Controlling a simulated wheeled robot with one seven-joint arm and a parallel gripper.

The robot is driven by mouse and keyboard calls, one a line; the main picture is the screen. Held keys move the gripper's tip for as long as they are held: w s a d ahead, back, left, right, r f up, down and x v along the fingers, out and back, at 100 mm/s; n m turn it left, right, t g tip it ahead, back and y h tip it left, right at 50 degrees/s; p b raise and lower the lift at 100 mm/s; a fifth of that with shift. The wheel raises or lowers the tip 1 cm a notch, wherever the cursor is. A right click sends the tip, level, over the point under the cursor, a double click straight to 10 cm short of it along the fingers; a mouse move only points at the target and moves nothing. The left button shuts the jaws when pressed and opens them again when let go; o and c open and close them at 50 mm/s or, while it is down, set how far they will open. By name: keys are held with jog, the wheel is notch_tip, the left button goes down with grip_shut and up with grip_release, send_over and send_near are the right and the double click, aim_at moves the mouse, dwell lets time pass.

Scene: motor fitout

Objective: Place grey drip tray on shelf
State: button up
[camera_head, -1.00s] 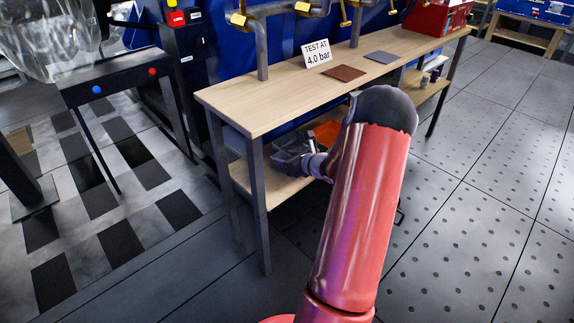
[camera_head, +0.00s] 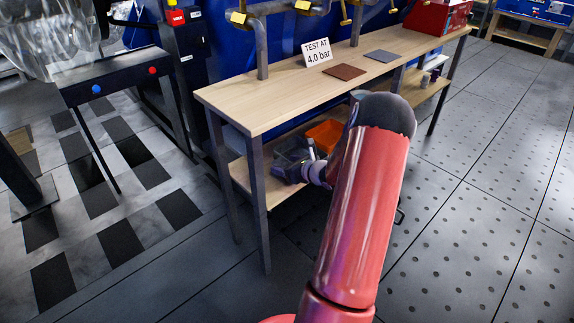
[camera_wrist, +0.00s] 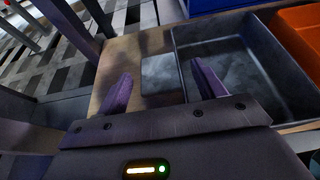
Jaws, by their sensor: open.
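The grey drip tray (camera_wrist: 240,65) is a shallow open box with a mottled grey floor. It sits on the wooden lower shelf of the bench, at the right in the wrist view. My gripper (camera_wrist: 160,77) is open, with nothing held between its fingers. The right finger overlaps the tray's near left part, and the left finger is over or beside the bare shelf. I cannot tell whether either finger touches the tray. A flat light-grey square (camera_wrist: 161,76) lies on the shelf left of the tray. In the head view, my arm partly hides the lower shelf (camera_head: 262,192).
An orange bin (camera_wrist: 302,40) stands right of the tray; it also shows in the head view (camera_head: 325,134). A blue object (camera_wrist: 215,5) is behind. The bench top (camera_head: 270,95) is above, with a brown pad (camera_head: 345,72), a grey pad (camera_head: 381,57) and a sign (camera_head: 317,53).

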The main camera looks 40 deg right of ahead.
jog(key=shift+r, duration=0.25)
jog(key=v, duration=1.2)
jog(key=shift+s+f, duration=0.1)
jog(key=shift+f, duration=0.1)
